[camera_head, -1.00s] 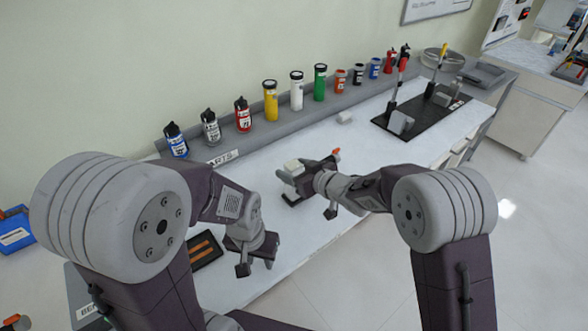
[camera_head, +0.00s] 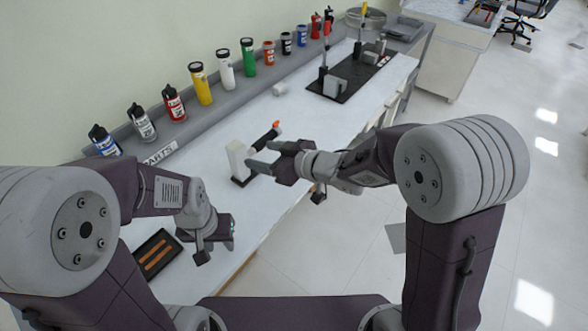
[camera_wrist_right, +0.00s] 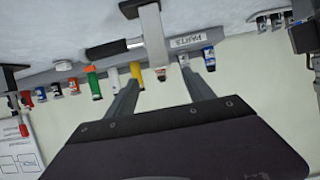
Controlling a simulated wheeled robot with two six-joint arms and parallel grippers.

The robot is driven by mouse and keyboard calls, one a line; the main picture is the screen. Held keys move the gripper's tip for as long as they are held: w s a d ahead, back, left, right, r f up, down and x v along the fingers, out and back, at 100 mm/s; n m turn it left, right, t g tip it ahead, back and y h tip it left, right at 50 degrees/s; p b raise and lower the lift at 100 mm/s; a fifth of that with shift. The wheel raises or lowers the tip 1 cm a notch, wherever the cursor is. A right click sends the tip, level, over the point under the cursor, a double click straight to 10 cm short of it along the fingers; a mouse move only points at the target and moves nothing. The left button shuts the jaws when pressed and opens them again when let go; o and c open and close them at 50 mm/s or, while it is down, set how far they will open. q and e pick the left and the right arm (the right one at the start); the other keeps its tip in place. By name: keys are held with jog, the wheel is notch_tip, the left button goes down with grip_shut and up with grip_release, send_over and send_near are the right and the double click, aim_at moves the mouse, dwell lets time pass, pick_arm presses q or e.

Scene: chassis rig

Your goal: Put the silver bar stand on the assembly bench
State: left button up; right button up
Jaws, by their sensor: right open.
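A pale silver upright bar on a black base, which looks like the silver bar stand (camera_head: 236,159), stands on the white bench (camera_head: 213,178). The stand also shows in the right wrist view (camera_wrist_right: 153,42). My right gripper (camera_head: 259,156) is open and empty, with its fingers pointing toward the bar; it appears just short of the bar, and contact cannot be made out. Its two fingers (camera_wrist_right: 160,80) show spread apart in the right wrist view. My left gripper (camera_head: 216,249) hangs over the near bench edge; its jaw gap is not clear.
A dark handle with an orange tip (camera_head: 267,135) lies just behind the stand. Several bottles, including a yellow one (camera_head: 201,84), line the grey back shelf. A black board with posts (camera_head: 347,80) lies farther along. A black tray (camera_head: 157,256) is near my left gripper. Another bench (camera_head: 450,60) stands beyond.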

jog(key=s+d+f+m+g+h, duration=0.1)
jog(key=d+f+m+h, duration=0.3)
jog(key=d, duration=0.6)
jog(key=s+d+f+m+h, duration=0.1)
jog(key=d+f+m+h, duration=0.3)
jog(key=d, duration=0.5)
jog(key=s+d+f+m+g+h, duration=0.1)
jog(key=s+d+f+g, duration=0.1)
jog(key=s, duration=0.5)
jog(key=s+d+f+m+g+h, duration=0.1)
jog(key=s+d+f+g, duration=0.1)
jog(key=s, duration=0.6)
jog(key=shift+s+d+f+m+g+h, duration=0.3)
jog(key=shift+d+g, duration=0.35)
jog(key=shift+g, duration=0.45)
pick_arm(q)
notch_tip(320, 180, up, 3)
jog(key=p, duration=0.3)
jog(key=shift+f+b, duration=0.3)
pick_arm(e)
notch_tip(320, 180, up, 2)
jog(key=shift+r, duration=0.2)
